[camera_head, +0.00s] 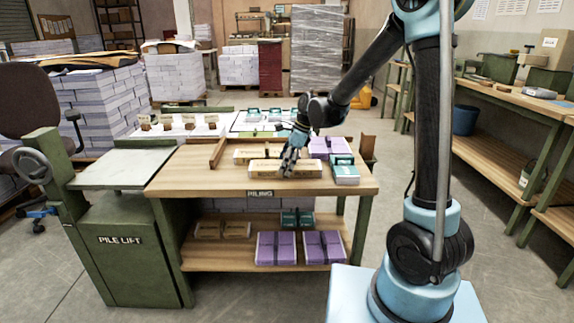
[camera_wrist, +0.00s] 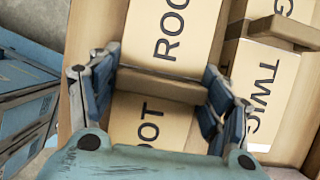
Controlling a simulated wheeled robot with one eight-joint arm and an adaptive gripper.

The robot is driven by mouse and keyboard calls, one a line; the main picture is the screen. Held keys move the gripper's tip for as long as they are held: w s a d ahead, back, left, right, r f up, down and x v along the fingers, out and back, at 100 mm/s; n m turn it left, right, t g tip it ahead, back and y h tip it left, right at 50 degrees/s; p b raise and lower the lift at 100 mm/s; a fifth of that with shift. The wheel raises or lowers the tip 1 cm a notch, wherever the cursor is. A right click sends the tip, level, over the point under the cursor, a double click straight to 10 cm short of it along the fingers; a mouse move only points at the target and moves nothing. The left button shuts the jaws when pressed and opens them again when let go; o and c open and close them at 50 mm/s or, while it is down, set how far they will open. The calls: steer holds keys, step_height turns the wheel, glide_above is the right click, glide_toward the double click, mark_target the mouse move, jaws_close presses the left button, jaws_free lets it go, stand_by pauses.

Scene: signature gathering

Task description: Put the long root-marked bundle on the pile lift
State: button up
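A long tan bundle marked ROOT (camera_head: 272,170) lies at the front of the piling table; the wrist view shows its printed top and brown band (camera_wrist: 165,85). My gripper (camera_head: 291,168) is down at this bundle, its fingers (camera_wrist: 160,90) on either side of it near the band. The fingers stand about the bundle's width apart; whether they press on its sides cannot be told. The pile lift (camera_head: 120,240) stands left of the table, with a bare flat plate (camera_head: 120,166) on top.
A TWIG bundle (camera_wrist: 268,90) lies close beside the root bundle. Purple bundles (camera_head: 330,147) and teal bundles (camera_head: 345,172) sit right on the piling table (camera_head: 180,185). A brown upright divider (camera_head: 218,152) stands left. More bundles fill the lower shelf (camera_head: 210,262).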

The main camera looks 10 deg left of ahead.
steer(key=o, duration=0.3)
steer(key=shift+o, duration=0.2)
